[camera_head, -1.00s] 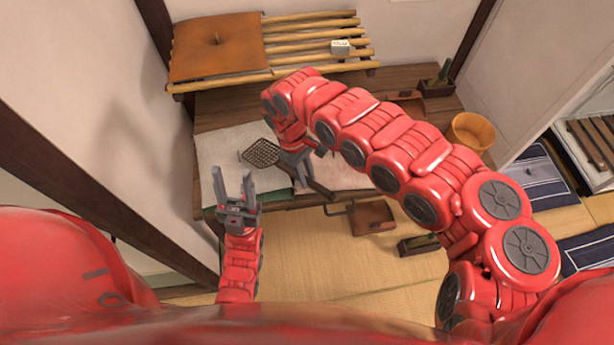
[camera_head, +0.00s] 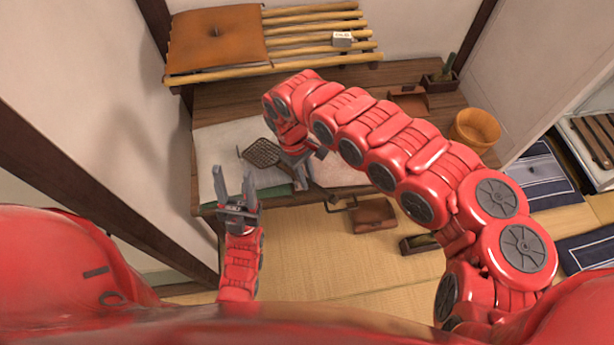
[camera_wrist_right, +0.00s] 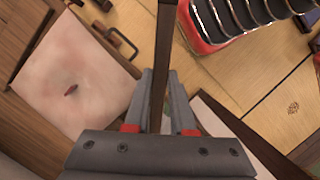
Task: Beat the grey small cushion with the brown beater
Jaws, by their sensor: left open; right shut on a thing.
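My right gripper (camera_head: 302,176) is shut on the handle of the brown beater (camera_head: 262,153), above the low wooden table. The handle (camera_wrist_right: 158,70) runs between its fingers in the right wrist view. The woven beater head is over a pale grey flat piece (camera_head: 218,150) at the table's left; I cannot tell whether they touch. A pale, pinkish square cushion (camera_head: 343,175) lies to the right, partly hidden by my right arm; it shows with a dark centre tuft in the right wrist view (camera_wrist_right: 85,70). I cannot tell which is the grey cushion. My left gripper (camera_head: 235,185) is open and empty.
A slatted shelf (camera_head: 320,33) above the table bears a brown cushion (camera_head: 218,38) and a small white block (camera_head: 342,39). A wooden bucket (camera_head: 474,129) stands at the right. Tatami floor is clear nearer me.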

